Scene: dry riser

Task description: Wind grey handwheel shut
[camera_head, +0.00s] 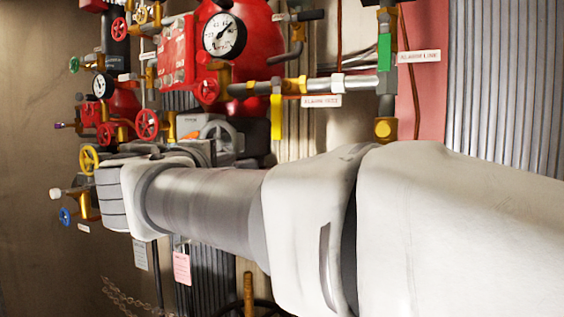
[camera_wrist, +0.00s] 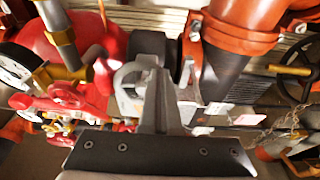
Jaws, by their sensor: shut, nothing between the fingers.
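The grey handwheel (camera_head: 211,124) shows in the head view as a pale arc at the grey pump-like body, just behind my wrist, which hides its lower part. In the wrist view the grey handwheel (camera_wrist: 124,76) is a curved rim at the left of my fingertips. My gripper (camera_wrist: 158,72) is shut and empty, its fingers pointing into the picture beside the rim. I cannot tell whether the fingers touch the rim or pass inside it. In the head view my arm mostly hides the gripper.
Red handwheels (camera_head: 147,124), a yellow handwheel (camera_head: 89,159) and a blue handwheel (camera_head: 66,216) crowd the left. A gauge (camera_head: 224,36) sits on the red valve body above. In the wrist view an orange-red pipe (camera_wrist: 240,40) and a black wheel (camera_wrist: 296,72) stand at the right.

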